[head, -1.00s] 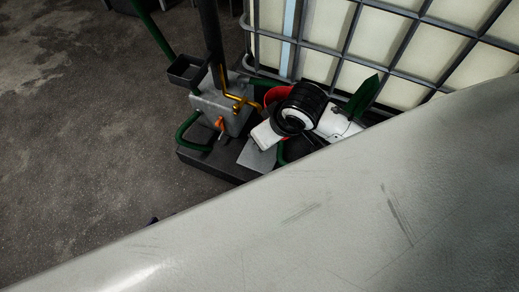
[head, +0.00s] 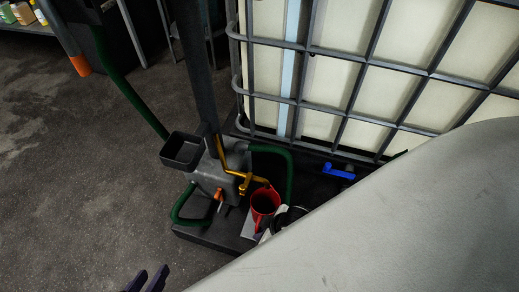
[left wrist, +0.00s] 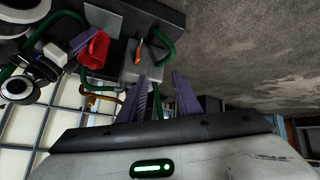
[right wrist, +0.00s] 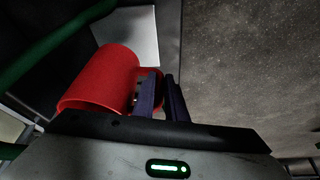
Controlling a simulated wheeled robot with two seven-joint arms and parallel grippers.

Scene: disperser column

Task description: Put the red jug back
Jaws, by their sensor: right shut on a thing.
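The red jug (head: 266,211) is upright, mouth up, close to the brass tap (head: 244,182) of the dispenser column (head: 222,170). It also shows in the left wrist view (left wrist: 94,48). In the right wrist view the jug (right wrist: 100,80) is just left of my right gripper (right wrist: 160,76), which is shut on its handle. A pale plate (right wrist: 140,30) lies by the jug; I cannot tell whether the jug touches it. In the head view, my arm hides most of the right gripper. My left gripper (head: 147,278) is open and empty, low at the left, apart from the jug.
A caged white tank (head: 340,85) with a blue valve (head: 339,171) stands behind. An orange lever (head: 219,194) is at the front. The floor at left is clear.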

